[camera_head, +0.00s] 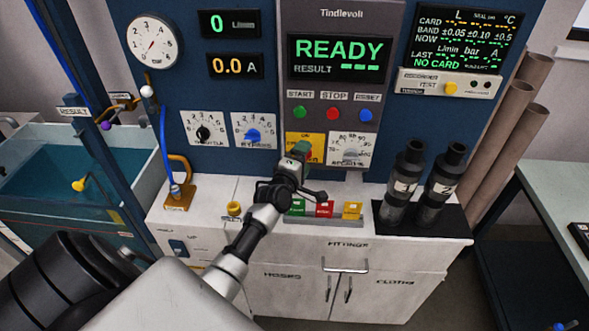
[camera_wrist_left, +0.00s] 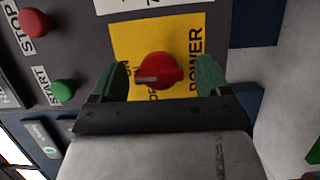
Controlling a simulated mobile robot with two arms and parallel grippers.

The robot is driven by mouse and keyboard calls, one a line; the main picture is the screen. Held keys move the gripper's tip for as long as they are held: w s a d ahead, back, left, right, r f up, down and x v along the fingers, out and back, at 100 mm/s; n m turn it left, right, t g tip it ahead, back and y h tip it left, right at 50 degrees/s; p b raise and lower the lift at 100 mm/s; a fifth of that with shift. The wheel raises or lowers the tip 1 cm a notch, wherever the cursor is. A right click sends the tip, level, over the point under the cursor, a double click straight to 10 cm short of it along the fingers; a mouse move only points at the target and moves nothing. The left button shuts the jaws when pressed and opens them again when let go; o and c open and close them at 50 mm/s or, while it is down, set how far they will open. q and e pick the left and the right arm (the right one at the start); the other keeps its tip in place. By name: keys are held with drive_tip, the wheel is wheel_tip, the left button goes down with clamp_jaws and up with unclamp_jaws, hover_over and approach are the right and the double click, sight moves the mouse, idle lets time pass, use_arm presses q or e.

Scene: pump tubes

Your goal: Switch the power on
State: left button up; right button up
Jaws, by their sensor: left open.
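The red power knob (camera_wrist_left: 160,72) sits on a yellow plate (camera_wrist_left: 165,38) marked POWER in the left wrist view. Its pale pointer mark faces left in that picture; I cannot tell which label it is set to, as the ON and OFF lettering is partly covered. My left gripper (camera_wrist_left: 163,74) is open, with one green finger on each side of the knob; a gap shows on both sides. My right gripper is not in view.
START (camera_head: 299,112), STOP (camera_head: 333,113) and RESET (camera_head: 365,115) buttons are just above the plate. A white dial (camera_head: 349,149) is close on its right. The display (camera_head: 339,58) reads READY.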

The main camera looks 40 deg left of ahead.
use_arm(q)
drive_tip(key=s+d+b, duration=0.1)
drive_tip(key=s, duration=0.8)
drive_tip(key=shift+s+d, duration=0.25)
drive_tip(key=shift+s, duration=0.1)
